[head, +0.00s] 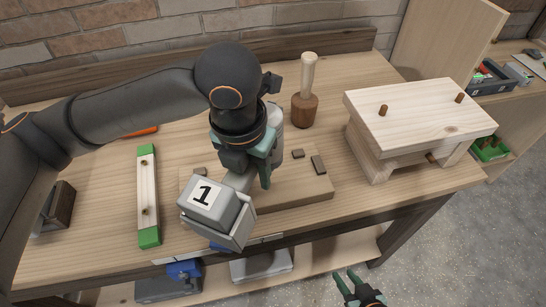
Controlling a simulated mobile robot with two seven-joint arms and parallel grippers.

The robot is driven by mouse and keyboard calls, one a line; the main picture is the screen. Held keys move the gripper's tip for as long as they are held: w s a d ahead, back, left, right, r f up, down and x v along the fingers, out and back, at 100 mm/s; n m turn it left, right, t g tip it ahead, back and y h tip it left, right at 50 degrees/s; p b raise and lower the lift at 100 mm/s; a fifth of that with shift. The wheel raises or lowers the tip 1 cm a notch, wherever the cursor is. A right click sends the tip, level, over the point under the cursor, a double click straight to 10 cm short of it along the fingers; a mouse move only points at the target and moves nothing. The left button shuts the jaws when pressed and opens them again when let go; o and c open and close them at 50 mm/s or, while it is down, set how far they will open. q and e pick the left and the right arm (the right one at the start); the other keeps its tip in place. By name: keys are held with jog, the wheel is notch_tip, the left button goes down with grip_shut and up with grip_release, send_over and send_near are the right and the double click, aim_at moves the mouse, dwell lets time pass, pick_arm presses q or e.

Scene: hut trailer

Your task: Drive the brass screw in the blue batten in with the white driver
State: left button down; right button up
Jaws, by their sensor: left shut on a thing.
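My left gripper (258,165) is shut on the white driver (232,185), above the front middle of the bench. The driver's blocky grey-white base, marked 1, faces me at the lower left. A paler part of it shows behind the gripper; its tip and bit are hidden. A small blue patch (218,247) shows just below the driver at the bench's front edge; I cannot tell whether it is the blue batten. No brass screw in a blue batten is visible. My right gripper (348,283) is open and empty at the bottom, off the bench's front.
A green-ended batten (147,190) lies left. A wooden board (290,200) with dark pads lies under the driver. A mallet (305,105) stands behind; a wooden stool (420,112) stands right. A blue clamp (184,270) shows below the front edge. A dark block (55,208) is far left.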

pick_arm(q)
jog(key=s+a+r+n+g, duration=0.1)
jog(key=s+a+r, duration=0.1)
jog(key=s+a, duration=0.4)
jog(key=shift+a+r+y, duration=0.3)
jog(key=shift+a, duration=0.45)
jog(key=shift+s, duration=0.1)
notch_tip(320, 180, down, 6)
jog(key=b, duration=0.2)
jog(key=shift+r+b, duration=0.2)
jog(key=shift+b, duration=0.2)
jog(key=shift+f, duration=0.6)
jog(key=shift+s+f, duration=0.1)
jog(key=shift+f, duration=0.7)
dwell(1.9)
